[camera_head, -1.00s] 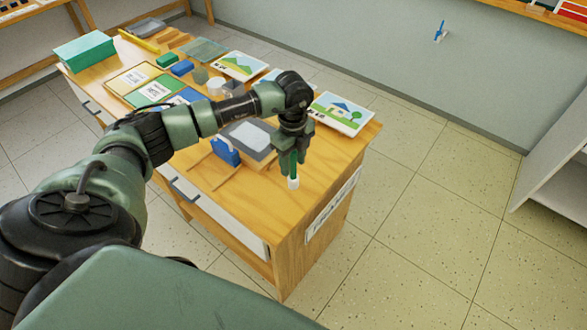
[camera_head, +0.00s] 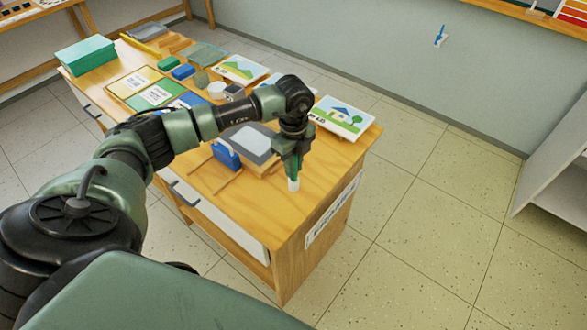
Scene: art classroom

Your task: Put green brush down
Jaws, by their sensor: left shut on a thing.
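My left gripper (camera_head: 291,165) points down over the near right part of the wooden table (camera_head: 310,205). It is shut on the green brush (camera_head: 293,183), which hangs upright. The brush's white lower end shows below the fingers, close to the tabletop; I cannot tell whether it touches. The fingers hide most of the green handle. My right gripper is not in view.
Left of the gripper are a blue block-like item (camera_head: 226,155) and a grey tray (camera_head: 248,142). A green box (camera_head: 86,56) sits at the far left. Bare tabletop surrounds the brush in front and right.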

